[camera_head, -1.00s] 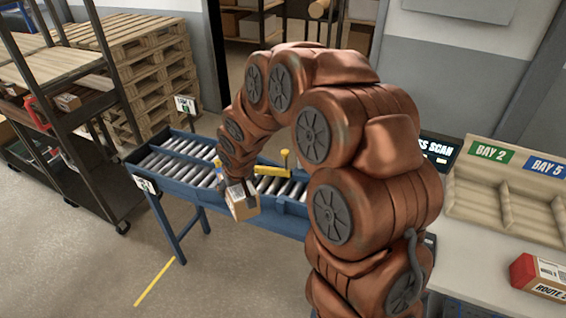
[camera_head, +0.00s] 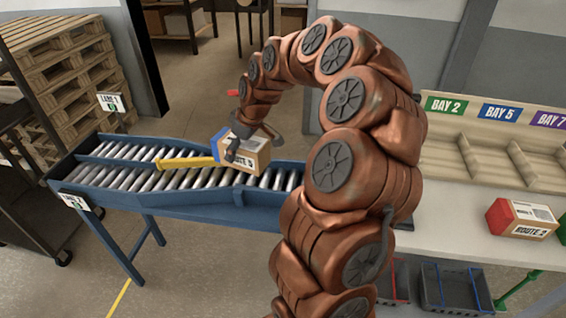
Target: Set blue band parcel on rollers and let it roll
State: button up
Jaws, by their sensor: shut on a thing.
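The blue band parcel (camera_head: 256,157), a brown box with a blue end and a white label, is in my gripper (camera_head: 240,150). The dark fingers are shut on it near its blue end. The parcel is slightly tilted and overlaps the right part of the roller conveyor (camera_head: 150,200) in the view. It seems to be above the rollers, but I cannot tell the gap. The conveyor has a blue frame and two lanes of grey rollers (camera_head: 150,180). A yellow bar (camera_head: 187,162) lies across the lanes just left of the parcel, its right end hidden by the parcel.
A Lane 1 sign (camera_head: 110,102) stands behind the conveyor's left end. Pallets (camera_head: 70,75) are stacked at the back left. At right, a table holds a bay rack (camera_head: 460,140) and a red-ended Route 2 parcel (camera_head: 522,218). The left rollers are empty.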

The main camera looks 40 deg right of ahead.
jog(key=s+d+f+n+y+b, duration=0.1)
jog(key=s+d+f+n+b, duration=0.15)
jog(key=s+d+b, duration=0.45)
jog(key=shift+g, duration=0.3)
jog(key=shift+s+d+f+p, duration=0.2)
jog(key=shift+d+f+p, duration=0.3)
jog(key=shift+f, duration=0.6)
jog(key=shift+s+d+f+p, duration=0.15)
jog(key=shift+d+f+p, duration=0.3)
jog(key=shift+f, duration=0.65)
jog(key=shift+s+d+f+p, duration=0.25)
jog(key=shift+d+f, duration=0.4)
jog(key=shift+f, duration=0.45)
jog(key=shift+w, duration=0.1)
jog(key=o, duration=1.5)
jog(key=shift+c, duration=0.2)
jog(key=shift+r, duration=0.15)
jog(key=v, duration=1.1)
jog(key=shift+s+r, duration=0.2)
jog(key=shift+r, duration=0.15)
jog(key=shift+d, duration=0.1)
